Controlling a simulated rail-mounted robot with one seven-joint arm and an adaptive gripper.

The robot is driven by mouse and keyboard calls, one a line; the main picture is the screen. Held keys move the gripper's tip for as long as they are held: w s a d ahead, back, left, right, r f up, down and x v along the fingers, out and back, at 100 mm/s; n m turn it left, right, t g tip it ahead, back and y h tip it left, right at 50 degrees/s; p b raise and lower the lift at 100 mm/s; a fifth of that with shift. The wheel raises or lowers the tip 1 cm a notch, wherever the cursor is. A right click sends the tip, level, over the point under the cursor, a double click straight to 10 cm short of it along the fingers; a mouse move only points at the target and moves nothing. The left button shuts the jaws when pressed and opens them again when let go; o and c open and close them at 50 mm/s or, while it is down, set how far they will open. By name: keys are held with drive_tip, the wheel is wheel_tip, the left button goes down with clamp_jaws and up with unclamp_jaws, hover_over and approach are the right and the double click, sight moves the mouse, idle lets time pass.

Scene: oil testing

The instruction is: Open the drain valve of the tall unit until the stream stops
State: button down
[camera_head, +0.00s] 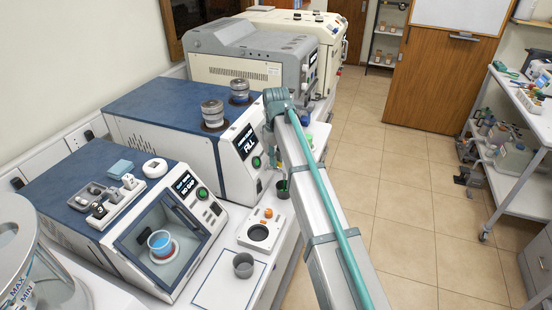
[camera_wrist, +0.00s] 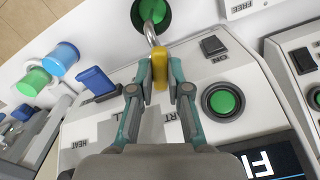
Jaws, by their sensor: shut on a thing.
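The tall unit (camera_head: 185,128) is a blue and white machine whose display reads FILL; its front panel (camera_wrist: 75,145) fills much of the wrist view. Its drain valve has a yellow handle (camera_wrist: 160,66) beside a bent metal spout (camera_wrist: 150,34). My gripper (camera_wrist: 160,82) is shut on the yellow handle, with a teal finger on each side. A cup with a green inside (camera_wrist: 151,12) stands by the spout's end; a green-rimmed cup (camera_head: 283,189) shows below the unit in the head view. I cannot make out a stream. My arm hides the gripper in the head view.
A green round button (camera_wrist: 223,101), a black switch (camera_wrist: 213,46) and a blue lever (camera_wrist: 96,82) sit near my fingers. Green (camera_wrist: 33,81) and blue (camera_wrist: 61,57) cylinders stand to the left. A grey cup (camera_head: 243,265) stands on the bench.

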drive_tip(key=shift+n, duration=2.2)
drive_tip(key=c, duration=1.1)
unclamp_jaws()
drive_tip(key=shift+r, duration=0.1)
wheel_tip(320, 180, up, 12)
drive_tip(key=shift+f, duration=0.1)
